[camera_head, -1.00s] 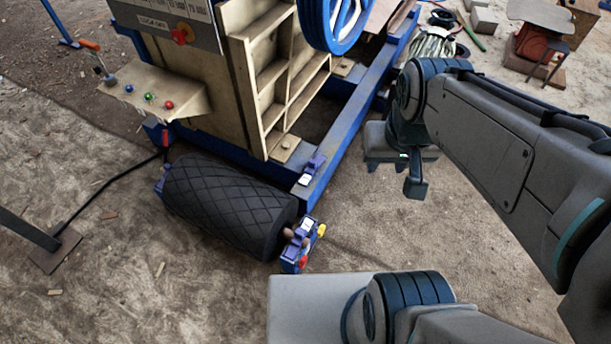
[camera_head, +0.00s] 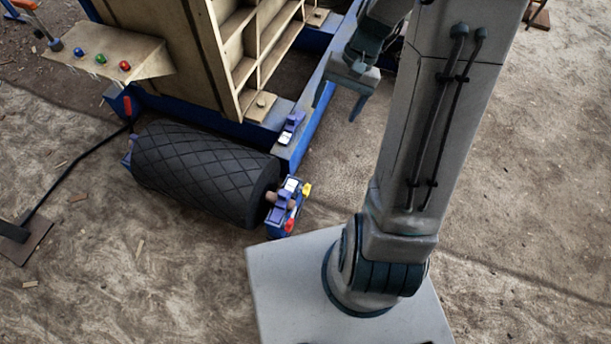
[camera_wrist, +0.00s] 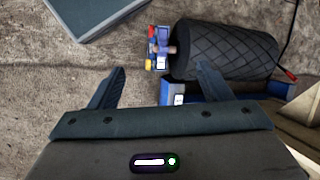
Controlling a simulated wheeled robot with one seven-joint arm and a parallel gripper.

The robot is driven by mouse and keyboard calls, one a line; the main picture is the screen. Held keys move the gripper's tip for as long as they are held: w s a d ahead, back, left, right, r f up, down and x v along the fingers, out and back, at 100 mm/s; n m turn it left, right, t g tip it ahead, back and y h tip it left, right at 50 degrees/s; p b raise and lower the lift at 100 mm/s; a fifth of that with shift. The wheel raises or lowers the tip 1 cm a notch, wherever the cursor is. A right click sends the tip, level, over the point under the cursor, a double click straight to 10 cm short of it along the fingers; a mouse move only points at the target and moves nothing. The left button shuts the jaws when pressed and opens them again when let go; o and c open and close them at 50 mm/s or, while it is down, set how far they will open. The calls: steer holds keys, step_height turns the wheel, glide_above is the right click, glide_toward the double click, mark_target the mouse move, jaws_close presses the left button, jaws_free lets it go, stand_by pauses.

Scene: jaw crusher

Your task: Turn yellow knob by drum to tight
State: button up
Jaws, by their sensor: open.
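The yellow knob (camera_head: 307,188) is small and sits on the blue end bracket (camera_head: 287,205) at the near end of the black drum (camera_head: 205,172). A red part (camera_head: 289,225) is low on the same bracket. In the wrist view the yellow knob (camera_wrist: 151,32) shows at the bracket's end, beyond the fingers, beside the drum (camera_wrist: 225,50). My gripper (camera_head: 358,100) is above and to the right of the bracket, apart from it. In the wrist view my gripper (camera_wrist: 158,75) has its two fingers spread wide with nothing between them.
The crusher's blue frame (camera_head: 313,95) runs behind the drum. A beige control box (camera_head: 118,55) with coloured buttons is at upper left.

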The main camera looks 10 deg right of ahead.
steer(key=w+d+f+m+y+b, duration=0.2)
steer(key=f, duration=0.6)
steer(key=w+d+f+m+y+b, duration=0.1)
steer(key=d+f+y+b, duration=0.15)
steer(key=f, duration=0.55)
steer(key=m+t+y+b, duration=0.6)
steer(key=m+t+b, duration=0.7)
steer(key=m+b, duration=0.15)
glide_toward(304, 189)
steer(key=w+a+f+b, duration=0.1)
steer(key=w+a, duration=0.4)
steer(key=a, duration=0.1)
steer(key=shift+w+a+f+n+b, duration=0.15)
steer(key=shift+w+f+n+b, duration=0.2)
steer(key=shift+n+b, duration=0.1)
steer(key=c, duration=1)
